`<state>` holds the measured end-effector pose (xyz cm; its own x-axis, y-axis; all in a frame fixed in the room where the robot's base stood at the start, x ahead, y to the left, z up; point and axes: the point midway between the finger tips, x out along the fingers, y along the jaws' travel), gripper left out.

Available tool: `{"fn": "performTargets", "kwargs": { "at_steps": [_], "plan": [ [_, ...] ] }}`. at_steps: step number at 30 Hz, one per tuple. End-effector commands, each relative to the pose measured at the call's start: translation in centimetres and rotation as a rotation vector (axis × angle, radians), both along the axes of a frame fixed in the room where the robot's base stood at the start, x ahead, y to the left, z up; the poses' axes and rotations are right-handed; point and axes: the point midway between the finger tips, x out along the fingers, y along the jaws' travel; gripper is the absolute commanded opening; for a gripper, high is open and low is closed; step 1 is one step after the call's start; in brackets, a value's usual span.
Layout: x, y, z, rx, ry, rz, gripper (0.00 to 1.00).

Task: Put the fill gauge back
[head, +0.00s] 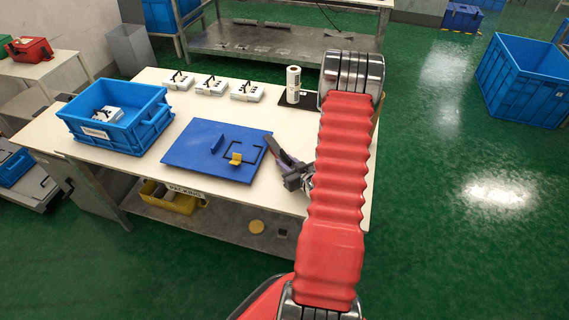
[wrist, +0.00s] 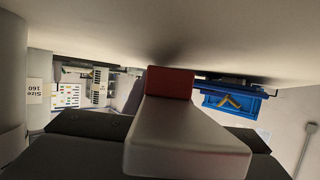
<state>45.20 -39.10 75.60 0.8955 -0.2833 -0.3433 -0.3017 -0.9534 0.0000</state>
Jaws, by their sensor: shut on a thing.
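My gripper (head: 288,168) is low over the right part of the white table (head: 210,198), right of the blue board; my red arm hides part of it. In the wrist view it is shut on a pale grey bar with a red end (wrist: 187,145), which I take to be the fill gauge. Dark jaw parts show on both sides of the bar. In the head view the held piece is small and hard to make out beside the jaws. The blue board (head: 190,155) carries a yellow block (head: 236,159), a dark outlined frame and a small blue upright.
A blue bin (head: 150,133) with white units inside stands at the table's left. Several white keypad units (head: 211,86) line the back edge. A white roll (head: 293,85) stands on a black mat (head: 283,117). A yellow bin (head: 180,203) is on the shelf below.

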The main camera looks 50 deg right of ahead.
Motion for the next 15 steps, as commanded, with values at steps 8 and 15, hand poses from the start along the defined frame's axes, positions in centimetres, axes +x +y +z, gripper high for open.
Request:
{"fn": "performTargets", "kwargs": {
  "at_steps": [8,15],
  "plan": [
    [-0.01,-0.01,-0.19,0.000,0.000,0.000,0.31],
    [-0.01,-0.01,-0.20,0.000,0.000,0.000,0.44]
  ]
}}
